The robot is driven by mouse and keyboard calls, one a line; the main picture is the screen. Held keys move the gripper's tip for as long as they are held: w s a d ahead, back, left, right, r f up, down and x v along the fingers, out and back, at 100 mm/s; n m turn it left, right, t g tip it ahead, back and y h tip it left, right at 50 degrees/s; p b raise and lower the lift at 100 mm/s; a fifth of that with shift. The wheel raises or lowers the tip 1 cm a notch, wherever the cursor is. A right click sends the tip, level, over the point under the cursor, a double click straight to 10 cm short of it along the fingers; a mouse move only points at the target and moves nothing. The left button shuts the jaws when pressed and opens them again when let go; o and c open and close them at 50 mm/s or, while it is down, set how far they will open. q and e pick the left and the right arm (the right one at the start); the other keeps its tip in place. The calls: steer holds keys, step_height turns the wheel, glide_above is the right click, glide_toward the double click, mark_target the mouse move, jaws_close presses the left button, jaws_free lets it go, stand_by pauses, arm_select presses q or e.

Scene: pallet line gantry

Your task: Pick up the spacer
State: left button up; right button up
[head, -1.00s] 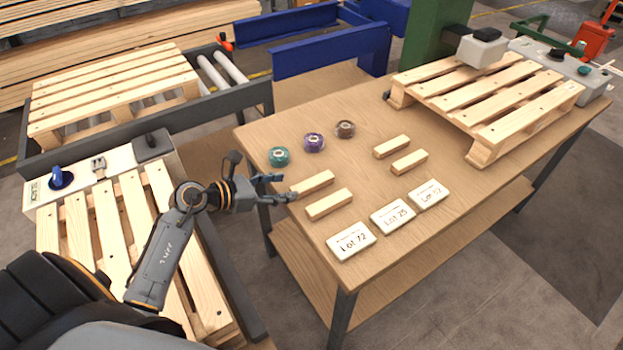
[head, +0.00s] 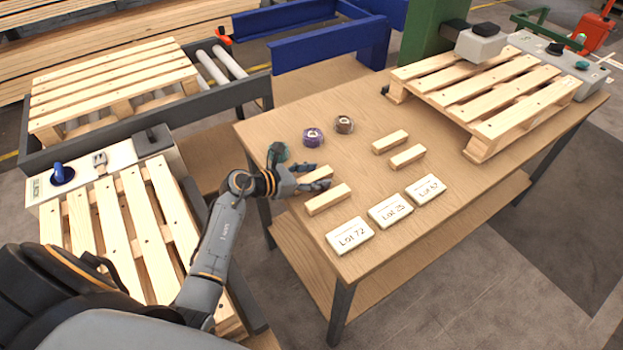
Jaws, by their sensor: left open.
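Several pale wooden spacer blocks lie on the wooden table in the head view. The front left spacer (head: 328,199) lies bare near the table's left edge. Another spacer (head: 317,176) lies just behind it and is partly hidden by my left gripper (head: 322,179). The left gripper is open, with its fingers over or beside this rear spacer; I cannot tell whether they touch it. Two more spacers, a back one (head: 390,142) and a front one (head: 407,157), lie farther right. My right gripper is not in view.
Purple (head: 313,137) and brown (head: 344,124) rolls lie behind the spacers; a teal roll (head: 277,152) is partly hidden by my gripper. Lot cards, including Lot 72 (head: 349,235), lie in front. A pallet (head: 485,95) covers the table's far right.

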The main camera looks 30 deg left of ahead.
arm_select(q)
jaws_close()
steer(key=shift+r, duration=0.1)
